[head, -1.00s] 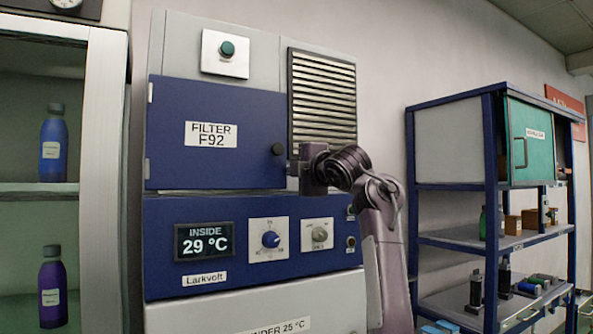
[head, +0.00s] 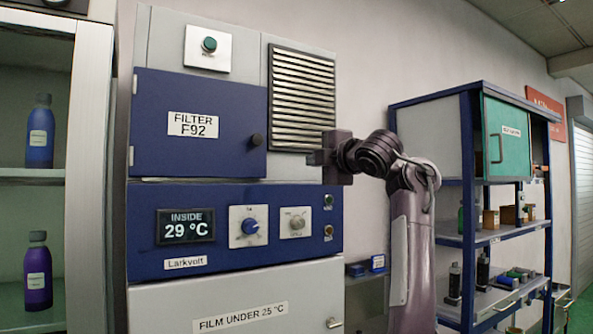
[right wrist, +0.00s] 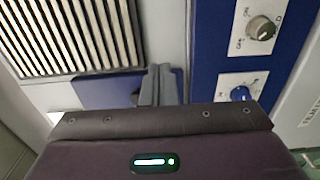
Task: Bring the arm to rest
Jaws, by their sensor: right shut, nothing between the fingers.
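My right arm rises at the right of the machine in the head view. Its gripper (head: 314,158) points left, in front of the machine's right edge below the vent grille. It is shut and empty, clear of the black knob (head: 257,140) on the filter door. In the right wrist view the closed fingers (right wrist: 158,84) show in front of the machine. The blue filter door (head: 200,155) labelled F92 looks closed. The display (head: 186,226) reads INSIDE 29 °C. My left gripper is not in view.
The control panel has a blue dial (head: 249,226) and a grey dial (head: 297,224). A blue-framed shelf (head: 468,200) with a green door stands right of my arm. An open cabinet (head: 85,190) with bottles is at the left. Wall space lies between machine and shelf.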

